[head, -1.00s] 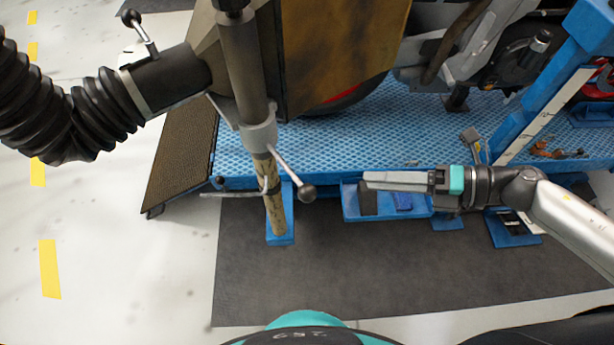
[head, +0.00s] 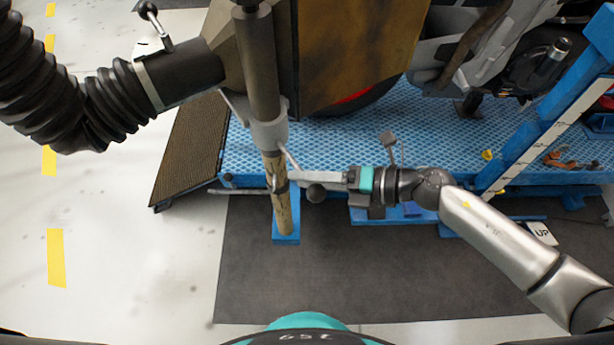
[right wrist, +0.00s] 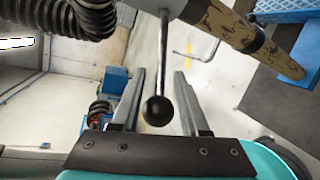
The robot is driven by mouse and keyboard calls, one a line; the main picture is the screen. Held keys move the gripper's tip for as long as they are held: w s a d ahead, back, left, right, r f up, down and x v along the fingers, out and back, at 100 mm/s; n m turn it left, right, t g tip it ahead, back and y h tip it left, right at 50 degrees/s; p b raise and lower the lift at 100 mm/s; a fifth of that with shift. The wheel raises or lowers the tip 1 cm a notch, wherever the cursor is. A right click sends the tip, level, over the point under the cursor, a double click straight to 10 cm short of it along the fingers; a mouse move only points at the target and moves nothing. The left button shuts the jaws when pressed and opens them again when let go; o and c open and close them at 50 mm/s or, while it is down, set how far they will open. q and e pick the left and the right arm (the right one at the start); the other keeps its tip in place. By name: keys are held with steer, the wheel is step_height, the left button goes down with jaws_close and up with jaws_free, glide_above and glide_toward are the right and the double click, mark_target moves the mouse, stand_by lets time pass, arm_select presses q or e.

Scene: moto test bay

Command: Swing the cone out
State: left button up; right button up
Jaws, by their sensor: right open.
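The cone (head: 350,45), a large brown hood, hangs on a grey upright post (head: 262,75) above the blue platform. A thin lever with a dark ball knob (head: 316,193) sticks out from the collar low on the post. My right gripper (head: 300,178) reaches in from the right at the lever, its fingers partly overlapping it. In the right wrist view the ball knob (right wrist: 158,110) appears between the two spread fingers of my right gripper (right wrist: 160,72). I cannot tell whether they touch it. My left gripper is not in view.
A black ribbed hose (head: 85,105) joins the cone from the left. A motorcycle (head: 470,60) stands behind on the blue platform (head: 240,150), with a brown ramp (head: 190,150) at its left. Pale floor at left and the dark mat (head: 340,280) are clear.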

steer(key=shift+a, duration=0.2)
jaws_close()
steer(key=shift+f, duration=0.1)
